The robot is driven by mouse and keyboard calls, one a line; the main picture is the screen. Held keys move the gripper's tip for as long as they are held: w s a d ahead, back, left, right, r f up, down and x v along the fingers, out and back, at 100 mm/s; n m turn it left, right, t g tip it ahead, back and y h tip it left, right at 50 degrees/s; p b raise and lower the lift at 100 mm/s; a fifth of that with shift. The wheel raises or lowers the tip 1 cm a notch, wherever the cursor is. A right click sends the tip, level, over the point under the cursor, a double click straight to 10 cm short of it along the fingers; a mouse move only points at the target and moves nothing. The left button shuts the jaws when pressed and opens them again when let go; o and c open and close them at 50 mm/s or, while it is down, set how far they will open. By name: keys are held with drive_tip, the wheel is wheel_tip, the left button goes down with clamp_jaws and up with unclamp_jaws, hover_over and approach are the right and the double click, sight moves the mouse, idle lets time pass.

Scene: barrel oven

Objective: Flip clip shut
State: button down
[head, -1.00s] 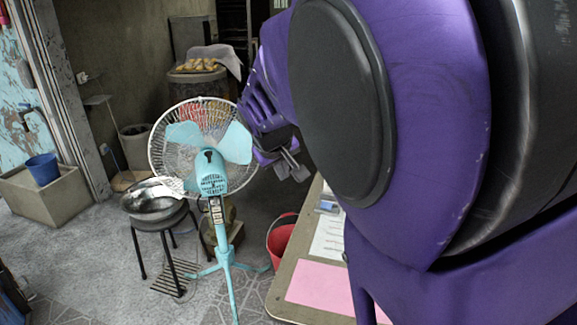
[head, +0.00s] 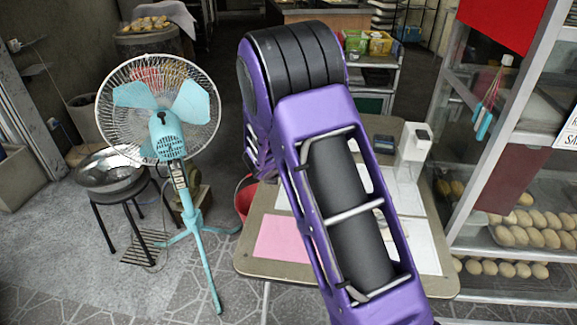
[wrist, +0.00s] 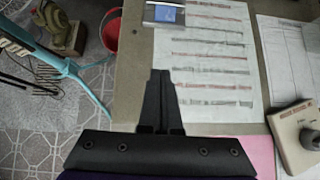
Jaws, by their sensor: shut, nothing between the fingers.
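My gripper (wrist: 160,76) is shut and empty in the wrist view, its dark fingertips together above the table's left part and a printed sheet. In the head view my purple arm hides the gripper. I cannot make out a clip in either view. A turquoise standing fan (head: 163,124) with a round white wire guard stands left of the table in the head view. Any clip on its guard is too small to tell. The wrist view shows only part of the fan's blue stand (wrist: 62,66), to the left of my gripper and apart from it.
The table (head: 262,201) holds a pink sheet (head: 283,239), papers and a white device (head: 412,148). A metal bowl (head: 108,173) sits on a stool left of the fan. A red bucket (wrist: 110,33) is beside the table. A glass case with rolls (head: 525,228) stands right.

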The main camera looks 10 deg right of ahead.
drive_tip(key=x, duration=1)
drive_tip(key=shift+w+d, duration=0.15)
drive_tip(key=shift+w+d+r+p, duration=0.15)
drive_tip(key=shift+w+r+p, duration=0.25)
drive_tip(key=shift+w+p, duration=0.1)
drive_tip(key=shift+w+d+r+p, duration=0.2)
drive_tip(key=shift+w+r+p, duration=0.2)
drive_tip(key=shift+r+p, duration=0.05)
drive_tip(key=shift+w+d+r+p, duration=0.2)
drive_tip(key=shift+w+p, duration=0.15)
drive_tip(key=shift+w, duration=0.2)
